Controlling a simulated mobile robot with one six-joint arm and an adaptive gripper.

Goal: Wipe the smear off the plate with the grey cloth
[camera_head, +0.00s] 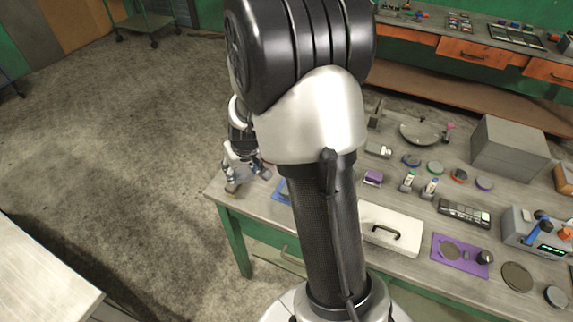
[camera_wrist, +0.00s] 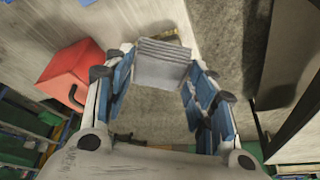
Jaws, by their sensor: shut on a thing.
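My gripper (camera_head: 243,172) is at the left edge of the workbench in the head view, partly behind my arm. In the wrist view, my gripper (camera_wrist: 160,80) has its blue-padded fingers on both sides of the grey cloth (camera_wrist: 160,62), a folded, layered block held at the fingertips. The cloth is too small to make out clearly in the head view. I cannot tell for certain which thing is the plate, and no smear can be made out. My arm hides part of the bench.
A red box (camera_wrist: 72,72) shows in the wrist view. Floor left of the bench is open.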

